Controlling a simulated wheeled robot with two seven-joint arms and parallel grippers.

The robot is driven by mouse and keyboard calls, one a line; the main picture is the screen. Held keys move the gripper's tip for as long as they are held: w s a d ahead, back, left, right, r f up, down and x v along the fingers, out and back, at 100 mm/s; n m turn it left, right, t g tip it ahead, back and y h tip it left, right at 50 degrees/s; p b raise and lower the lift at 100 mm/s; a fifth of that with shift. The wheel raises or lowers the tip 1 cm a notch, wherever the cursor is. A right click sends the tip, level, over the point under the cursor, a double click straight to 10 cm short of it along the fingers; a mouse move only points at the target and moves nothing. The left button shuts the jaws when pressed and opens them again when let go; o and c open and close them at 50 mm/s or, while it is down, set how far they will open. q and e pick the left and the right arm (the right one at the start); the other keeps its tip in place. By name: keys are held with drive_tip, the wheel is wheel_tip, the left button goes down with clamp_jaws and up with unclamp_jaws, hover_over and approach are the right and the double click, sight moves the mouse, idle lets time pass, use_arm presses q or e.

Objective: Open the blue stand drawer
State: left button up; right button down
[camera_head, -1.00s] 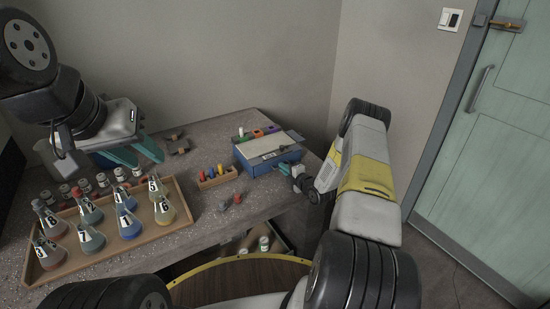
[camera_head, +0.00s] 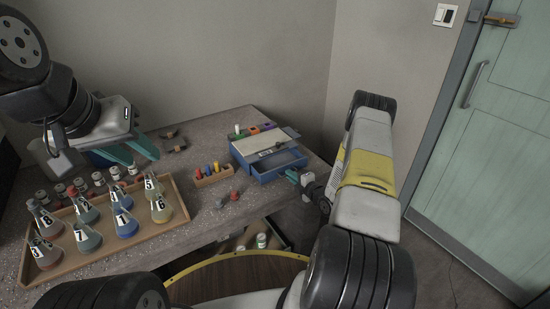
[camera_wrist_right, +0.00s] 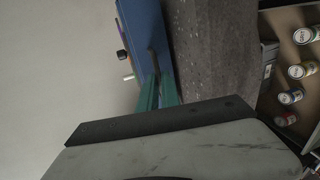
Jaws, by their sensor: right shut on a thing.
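The blue stand (camera_head: 262,147) sits near the right end of the bench, with a grey top holding colored pieces. Its blue drawer (camera_head: 282,163) is pulled partly out toward the lower right, and the inside shows. My right gripper (camera_head: 293,176) is at the drawer's front, shut on its handle. In the right wrist view the green fingers (camera_wrist_right: 158,94) close around the dark handle (camera_wrist_right: 152,60) in front of the blue drawer face (camera_wrist_right: 146,25). My left gripper (camera_head: 132,152) is open and empty above the bench's back left.
A wooden tray (camera_head: 190,216) of numbered flasks lies at the left, with several small jars behind it. A small wooden block with colored pegs (camera_head: 214,179) stands left of the stand. Loose small pieces (camera_head: 229,198) lie in front. A green door (camera_head: 480,140) is at the right.

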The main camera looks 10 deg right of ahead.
drive_tip(key=shift+s+d, duration=0.1)
drive_tip(key=shift+s, duration=0.15)
drive_tip(key=c, duration=1.6)
unclamp_jaws()
drive_tip(key=v, duration=0.7)
drive_tip(key=shift+s+d+r, duration=0.1)
drive_tip(key=shift+s+d, duration=0.05)
drive_tip(key=shift+s, duration=0.15)
drive_tip(key=shift+r, duration=0.1)
